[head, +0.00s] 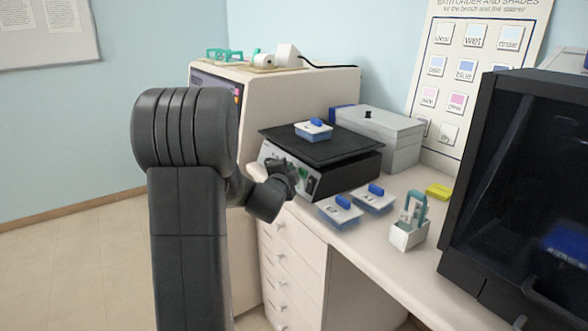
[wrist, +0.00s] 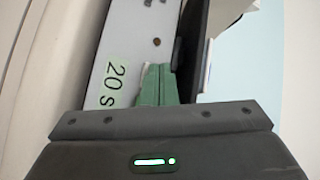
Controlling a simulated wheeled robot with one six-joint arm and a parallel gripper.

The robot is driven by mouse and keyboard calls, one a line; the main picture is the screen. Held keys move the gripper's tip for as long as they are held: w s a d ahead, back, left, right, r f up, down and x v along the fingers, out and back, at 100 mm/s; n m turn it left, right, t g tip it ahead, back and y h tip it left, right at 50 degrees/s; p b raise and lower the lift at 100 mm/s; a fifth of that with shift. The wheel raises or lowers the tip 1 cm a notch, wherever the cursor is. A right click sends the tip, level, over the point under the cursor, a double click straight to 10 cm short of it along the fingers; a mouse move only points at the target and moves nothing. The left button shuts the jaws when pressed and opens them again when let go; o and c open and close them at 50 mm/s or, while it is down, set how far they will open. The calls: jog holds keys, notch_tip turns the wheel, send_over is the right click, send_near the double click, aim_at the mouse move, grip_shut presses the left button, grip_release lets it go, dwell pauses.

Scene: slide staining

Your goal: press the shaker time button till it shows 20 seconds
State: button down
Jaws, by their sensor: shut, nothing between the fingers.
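The shaker has a black platform (head: 345,150) and a pale front panel (head: 312,186) low on its front. In the wrist view, the panel (wrist: 124,48) carries a light green display (wrist: 114,84) that reads "20 s", turned sideways. My gripper (head: 289,170) is at the front panel in the head view, and my wrist covers part of the panel. In the wrist view, the green fingers of my gripper (wrist: 158,68) are shut and empty, with their tips at the panel beside the display. The time button cannot be made out; I cannot tell whether the tips touch it.
Two more blue-handled boxes (head: 340,210) (head: 373,198) and a white holder (head: 408,235) stand on the bench to the right. A grey box (head: 380,135) is behind the shaker. A black cabinet (head: 480,130) stands at right.

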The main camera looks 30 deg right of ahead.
jog(key=shift+a+r, duration=0.25)
jog(key=shift+a, duration=0.4)
jog(key=a, duration=0.1)
jog(key=a+r+p, duration=0.1)
jog(key=a, duration=0.1)
jog(key=a+r, duration=0.1)
jog(key=shift+s+a+p, duration=0.25)
jog(key=shift+a+p, duration=0.05)
jog(key=shift+p, duration=0.1)
jog(key=shift+d+f, duration=0.1)
jog(key=shift+f, duration=0.05)
dwell(0.3)
jog(key=shift+w+d+p, duration=0.1)
jog(key=shift+d+p, duration=0.7)
jog(key=shift+p, duration=0.4)
jog(key=shift+f+p, duration=0.1)
jog(key=shift+p, duration=0.3)
